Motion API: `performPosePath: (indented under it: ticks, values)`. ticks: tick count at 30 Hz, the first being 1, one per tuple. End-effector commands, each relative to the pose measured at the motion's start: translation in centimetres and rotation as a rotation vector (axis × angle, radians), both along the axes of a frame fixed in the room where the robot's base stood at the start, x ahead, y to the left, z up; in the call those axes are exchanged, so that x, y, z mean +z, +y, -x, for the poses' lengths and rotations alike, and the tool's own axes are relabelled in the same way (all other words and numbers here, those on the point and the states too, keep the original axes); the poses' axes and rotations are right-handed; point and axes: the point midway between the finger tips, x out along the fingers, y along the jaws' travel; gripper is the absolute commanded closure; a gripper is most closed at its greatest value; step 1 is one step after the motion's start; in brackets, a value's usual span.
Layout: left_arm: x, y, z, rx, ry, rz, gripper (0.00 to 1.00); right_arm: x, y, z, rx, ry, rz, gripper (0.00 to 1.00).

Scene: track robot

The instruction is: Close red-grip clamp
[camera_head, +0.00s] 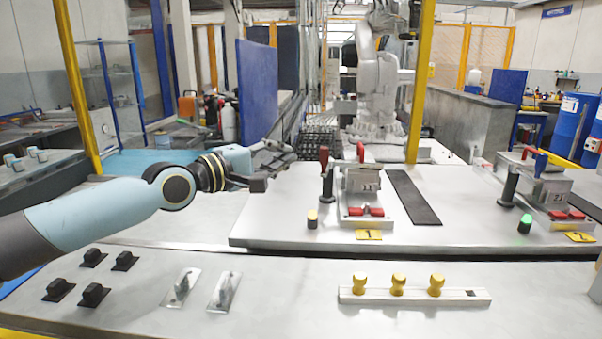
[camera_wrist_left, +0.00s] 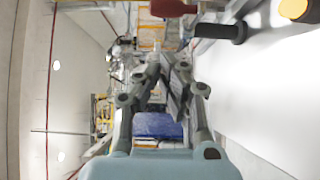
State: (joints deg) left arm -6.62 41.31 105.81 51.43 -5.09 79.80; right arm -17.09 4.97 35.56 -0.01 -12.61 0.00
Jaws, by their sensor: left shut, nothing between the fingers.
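A red grip (camera_head: 324,156) stands upright at the left side of the fixture labelled 1, by a black handle (camera_head: 327,187). In the left wrist view, a red grip (camera_wrist_left: 172,8) and a black handle (camera_wrist_left: 222,32) show at the top edge. A second red grip (camera_head: 360,152) stands upright on the metal block (camera_head: 364,181). The clamp's jaw cannot be made out. My left gripper (camera_head: 276,160) is shut and empty, left of the fixture and apart from the red grip. It also shows in the left wrist view (camera_wrist_left: 165,75). My right gripper is not in view.
A yellow-topped button (camera_head: 312,214) stands in front of the fixture, and a black strip (camera_head: 412,197) lies right of it. A second fixture (camera_head: 545,188) with a green button (camera_head: 525,222) is further right. The front panel (camera_head: 300,275) carries switches and yellow knobs.

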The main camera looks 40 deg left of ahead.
Motion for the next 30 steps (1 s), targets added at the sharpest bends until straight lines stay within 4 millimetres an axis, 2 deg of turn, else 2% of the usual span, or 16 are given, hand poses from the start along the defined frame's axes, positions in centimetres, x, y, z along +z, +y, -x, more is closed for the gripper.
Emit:
performPosePath:
  ticks: [3,6,21,27,30]
  values:
    - [0.1,-1.7,-1.1,0.000,-0.003,0.006,1.00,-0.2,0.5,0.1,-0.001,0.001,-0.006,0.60]
    - [0.1,-2.6,-1.7,0.001,-0.003,0.003,1.00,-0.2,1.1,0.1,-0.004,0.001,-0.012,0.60]
    - [0.1,-3.4,-2.1,0.000,0.000,0.000,1.00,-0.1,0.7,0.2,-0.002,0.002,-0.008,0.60]
    - [0.3,-5.3,-2.6,0.001,0.001,0.004,1.00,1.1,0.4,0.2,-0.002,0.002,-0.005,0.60]
    - [0.2,-5.7,-2.7,0.001,0.000,0.000,1.00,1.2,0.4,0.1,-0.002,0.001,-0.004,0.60]
